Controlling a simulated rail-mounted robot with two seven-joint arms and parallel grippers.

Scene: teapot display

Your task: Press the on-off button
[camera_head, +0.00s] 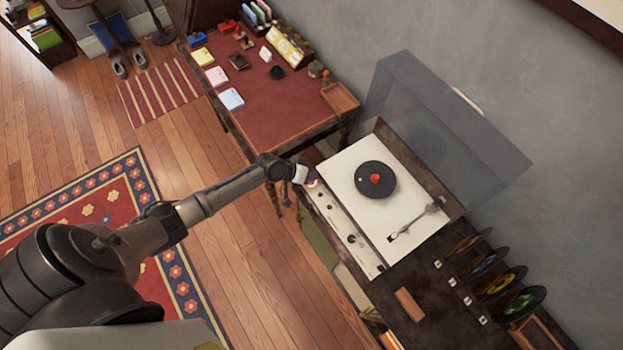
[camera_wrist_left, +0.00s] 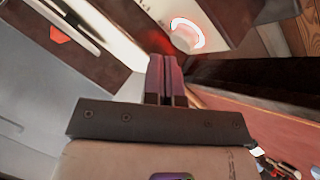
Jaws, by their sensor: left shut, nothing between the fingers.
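The on-off button (camera_wrist_left: 183,38) is a round white knob with a glowing red-white ring in the left wrist view. It sits at the end of the turntable's control strip (camera_head: 348,226). In the head view a small pinkish glow shows there, beside my gripper. My left gripper (camera_head: 300,176) is shut and empty at that far-left end of the strip. In the left wrist view its fingertips (camera_wrist_left: 165,58) are together, close to the button and slightly left of it. I cannot tell whether they touch. The turntable (camera_head: 409,208) has a pale deck. My right gripper is not in view.
A dark platter with a red piece (camera_head: 375,179) and a tonearm (camera_head: 418,221) are on the deck. The clear lid (camera_head: 440,115) stands open behind. A red-topped desk (camera_head: 270,105) adjoins on the left. Several records (camera_head: 490,268) stand in a rack at right.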

